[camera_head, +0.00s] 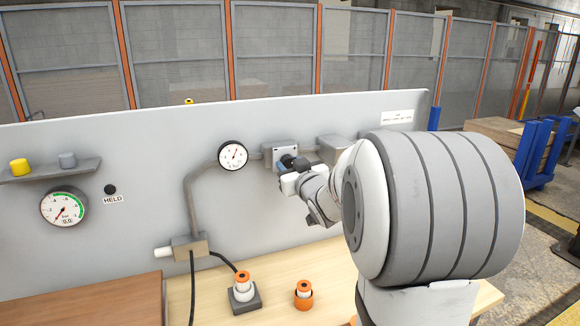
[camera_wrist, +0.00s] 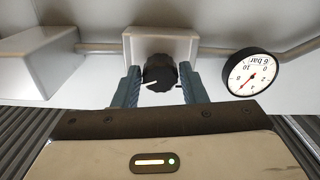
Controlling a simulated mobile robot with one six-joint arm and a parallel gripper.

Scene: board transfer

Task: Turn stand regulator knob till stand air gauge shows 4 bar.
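The black regulator knob (camera_wrist: 160,72) sits on a grey box in the wrist view, with a white mark at its lower left. My gripper (camera_wrist: 160,80) has one finger on each side of the knob, very close to it. I cannot tell whether the fingers touch it. In the head view my gripper (camera_head: 290,180) is at the grey regulator box (camera_head: 280,152), partly hiding the knob. The round white air gauge (camera_head: 233,156) is left of the box; its red needle points up and slightly right. The gauge (camera_wrist: 250,73) appears upside down in the wrist view; its exact reading is too small to tell.
A second gauge (camera_head: 63,208) with a green arc shows 0.0 at the left, near a black round piece labelled HELD (camera_head: 111,190). A pipe (camera_head: 190,200) runs down to a grey block (camera_head: 188,246). Two orange-and-white pieces stand on the wooden bench (camera_head: 270,308).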

